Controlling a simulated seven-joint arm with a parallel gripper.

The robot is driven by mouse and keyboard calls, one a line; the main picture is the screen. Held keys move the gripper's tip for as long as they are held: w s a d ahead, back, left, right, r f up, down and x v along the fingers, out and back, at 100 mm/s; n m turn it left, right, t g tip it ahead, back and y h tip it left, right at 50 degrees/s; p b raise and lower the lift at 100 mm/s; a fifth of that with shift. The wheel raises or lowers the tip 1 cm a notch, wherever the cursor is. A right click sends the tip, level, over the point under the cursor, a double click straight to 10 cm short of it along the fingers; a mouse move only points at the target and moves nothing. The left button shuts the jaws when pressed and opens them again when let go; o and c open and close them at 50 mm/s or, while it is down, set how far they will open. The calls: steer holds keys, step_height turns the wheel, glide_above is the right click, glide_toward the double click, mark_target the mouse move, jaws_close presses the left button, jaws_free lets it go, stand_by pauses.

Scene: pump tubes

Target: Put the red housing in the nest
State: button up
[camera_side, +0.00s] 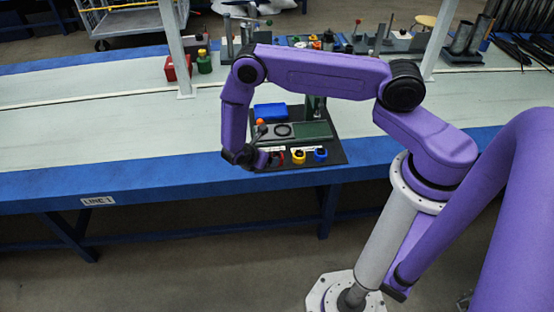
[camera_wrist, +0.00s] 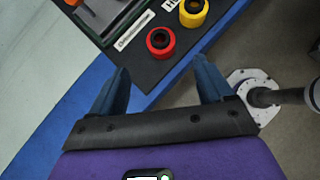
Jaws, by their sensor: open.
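The red housing (camera_wrist: 152,49), a short ring with a dark opening, stands on the dark board just beyond my fingertips in the wrist view. In the side view the red housing (camera_side: 281,161) is mostly hidden by my wrist. My gripper (camera_wrist: 161,68) is open and empty, its two blue fingers apart. In the side view my gripper (camera_side: 266,158) is low at the board's front left, just left of the red housing. A dark round shape (camera_side: 283,130) on the grey plate behind may be the nest; I cannot tell for sure.
A yellow ring (camera_side: 298,157) and a blue ring (camera_side: 320,155) stand in a row right of the red one. A blue bin (camera_side: 270,112), an orange knob (camera_side: 260,122) and a green plate (camera_side: 313,130) are behind. The bench's blue front edge is close.

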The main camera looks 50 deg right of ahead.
steer(key=x, duration=0.9)
steer(key=shift+s+d, duration=0.1)
steer(key=shift+d, duration=0.1)
steer(key=c, duration=1.2)
steer(key=shift+r, duration=0.15)
